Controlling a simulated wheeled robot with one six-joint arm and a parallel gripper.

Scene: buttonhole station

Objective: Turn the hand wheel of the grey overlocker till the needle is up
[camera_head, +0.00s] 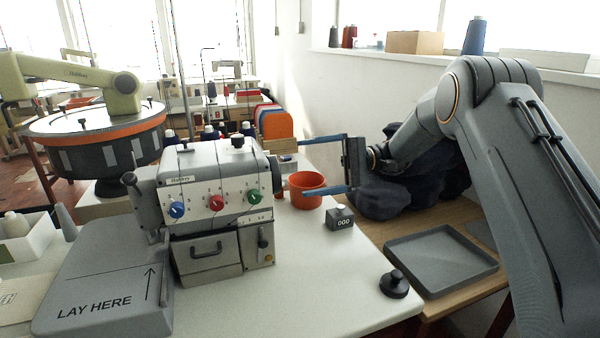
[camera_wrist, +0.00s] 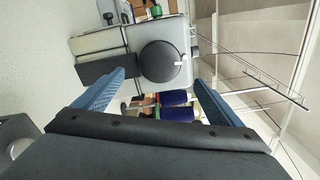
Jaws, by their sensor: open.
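The grey overlocker (camera_head: 205,185) stands on the white table, with blue, red and green dials on its front. Its hand wheel is on the right side; in the wrist view it is a dark round disc (camera_wrist: 157,64) with a small white mark near its right edge. My gripper (camera_head: 302,167) points left at that side of the machine. Its blue fingers are open and empty, and in the wrist view (camera_wrist: 160,80) they lie to either side below the wheel, apart from it. The needle cannot be made out in either view.
An orange cup (camera_head: 305,192) stands just below my fingers, with a small grey "000" counter (camera_head: 340,218) beside it. A black knob (camera_head: 394,285) is at the table's right edge. A grey tray (camera_head: 440,262) and dark cloth (camera_head: 420,185) lie further right.

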